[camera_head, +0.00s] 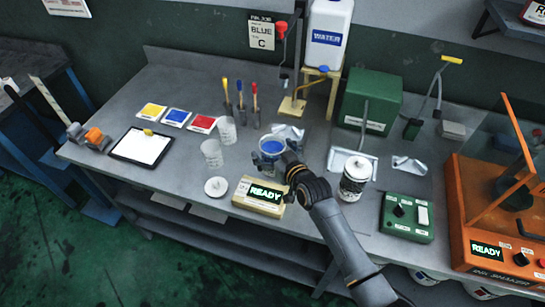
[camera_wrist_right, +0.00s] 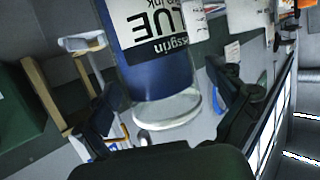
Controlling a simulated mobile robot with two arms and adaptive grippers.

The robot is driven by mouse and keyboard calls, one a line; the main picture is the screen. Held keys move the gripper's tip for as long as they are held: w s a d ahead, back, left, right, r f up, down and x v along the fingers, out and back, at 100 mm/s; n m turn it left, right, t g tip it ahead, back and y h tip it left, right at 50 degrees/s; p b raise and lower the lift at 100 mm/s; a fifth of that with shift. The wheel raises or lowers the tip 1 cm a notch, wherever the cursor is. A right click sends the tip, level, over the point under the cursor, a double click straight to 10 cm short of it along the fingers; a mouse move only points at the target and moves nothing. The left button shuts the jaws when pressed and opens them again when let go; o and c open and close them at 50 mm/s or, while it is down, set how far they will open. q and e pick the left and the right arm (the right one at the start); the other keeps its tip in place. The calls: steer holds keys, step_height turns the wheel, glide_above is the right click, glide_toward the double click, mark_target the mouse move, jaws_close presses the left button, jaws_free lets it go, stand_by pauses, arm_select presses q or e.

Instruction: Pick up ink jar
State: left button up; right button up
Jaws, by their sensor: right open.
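The ink jar (camera_head: 271,147) stands on the bench behind the scale, its round top showing blue. In the right wrist view the jar (camera_wrist_right: 150,65) is large, with blue contents, a white label reading "LUE" and a clear rounded end. My right gripper (camera_head: 272,163) is open at the jar. In the wrist view its two dark fingers (camera_wrist_right: 165,98) lie on either side of the jar, with a visible gap on the right side. Whether either finger touches the jar is unclear. My left gripper is not in view.
Clear cups (camera_head: 212,153) stand to the left. A labelled can (camera_head: 355,178) stands right of my arm.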

steer(key=c, duration=1.7)
steer(key=shift+o, duration=0.2)
steer(key=shift+r, duration=0.1)
steer(key=shift+r, duration=0.1)
